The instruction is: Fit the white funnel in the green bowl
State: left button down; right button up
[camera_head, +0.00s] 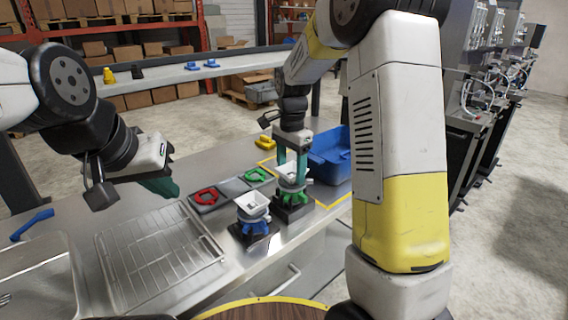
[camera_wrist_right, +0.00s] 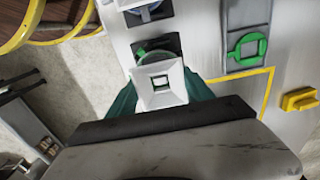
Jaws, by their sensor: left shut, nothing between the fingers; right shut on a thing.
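The white funnel (camera_head: 297,171), square-topped, is between the green fingers of my right gripper (camera_head: 292,168), which is shut on it. The wrist view shows the funnel (camera_wrist_right: 160,84) from above, with its square hole. The green bowl (camera_head: 293,197) is directly below it on a dark base, partly hidden by funnel and fingers. I cannot tell whether the funnel is seated or just above. My left gripper (camera_head: 160,186) is shut and empty, left of the stands, above the bench.
A similar white funnel (camera_head: 253,204) sits on a blue stand (camera_head: 256,228) to the left. Red (camera_head: 206,197) and green (camera_head: 257,175) rings lie behind. A blue bin (camera_head: 331,155) is right, a wire rack (camera_head: 160,258) left.

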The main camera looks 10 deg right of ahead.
aim_at(292, 179)
jog(key=shift+s+f, duration=0.1)
jog(key=shift+f, duration=0.4)
jog(key=shift+s+f, duration=0.1)
jog(key=shift+f, duration=0.15)
jog(key=shift+s+d+f, duration=0.1)
jog(key=shift+s+f, duration=0.15)
jog(key=shift+f, duration=0.55)
dwell(1.4)
jog(key=o, duration=1.1)
jog(key=shift+w+r, duration=0.1)
jog(key=shift+r, duration=0.1)
jog(key=shift+w+r, duration=0.1)
jog(key=shift+r, duration=1.45)
jog(key=o, duration=0.5)
